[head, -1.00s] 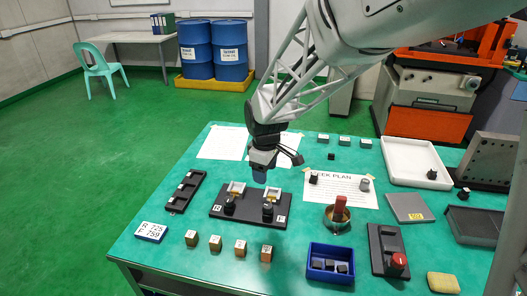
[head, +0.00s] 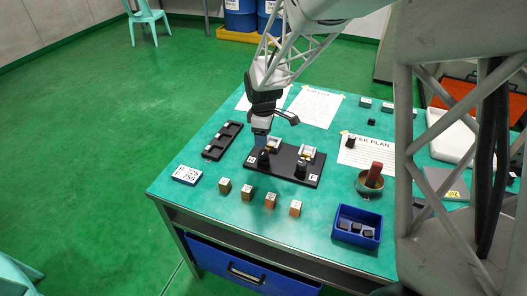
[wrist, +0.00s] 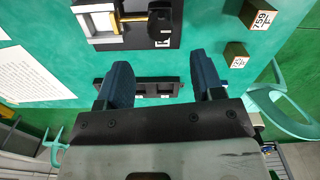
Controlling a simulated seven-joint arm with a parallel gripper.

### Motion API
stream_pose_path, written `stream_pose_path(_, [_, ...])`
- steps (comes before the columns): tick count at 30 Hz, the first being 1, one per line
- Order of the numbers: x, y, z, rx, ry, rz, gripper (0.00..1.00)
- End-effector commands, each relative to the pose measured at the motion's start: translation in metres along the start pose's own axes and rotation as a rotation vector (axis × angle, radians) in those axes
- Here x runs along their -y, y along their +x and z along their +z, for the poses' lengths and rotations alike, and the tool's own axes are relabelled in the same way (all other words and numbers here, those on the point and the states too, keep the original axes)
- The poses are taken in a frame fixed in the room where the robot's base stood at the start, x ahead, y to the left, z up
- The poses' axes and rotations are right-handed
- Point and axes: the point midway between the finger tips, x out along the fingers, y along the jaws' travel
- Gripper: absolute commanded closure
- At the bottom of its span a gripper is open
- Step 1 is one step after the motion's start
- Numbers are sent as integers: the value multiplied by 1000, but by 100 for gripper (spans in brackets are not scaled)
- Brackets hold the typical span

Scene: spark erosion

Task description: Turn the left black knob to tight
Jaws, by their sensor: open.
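A black plate (head: 283,172) on the green table carries two light metal clamps, each with a black knob. The left black knob (head: 263,158) stands in front of the left clamp (head: 273,144). The right black knob (head: 300,168) is beside the label F. My gripper (head: 260,138) is above the plate's left end, close behind the left knob, partly covering the left clamp. In the wrist view my gripper (wrist: 160,62) is open, its two blue-grey fingers wide apart with nothing between them. A black knob (wrist: 162,25) on the plate lies beyond the fingertips, apart from them.
A slotted black rack (head: 222,141) lies left of the plate. A blue bin (head: 357,227) and a bowl (head: 369,185) are at right. Papers (head: 316,106) lie behind.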

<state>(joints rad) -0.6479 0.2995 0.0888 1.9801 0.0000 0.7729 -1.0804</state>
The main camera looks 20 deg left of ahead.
Motion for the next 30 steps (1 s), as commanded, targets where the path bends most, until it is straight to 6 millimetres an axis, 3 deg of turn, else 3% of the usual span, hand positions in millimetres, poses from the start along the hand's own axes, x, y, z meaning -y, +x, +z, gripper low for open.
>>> stream_pose_path(8, [0,7,0,1,1,-1,39])
stream_pose_path(24, [0,62,0,0,1,-1,39])
stream_pose_path(30, [0,75,0,0,1,0,39])
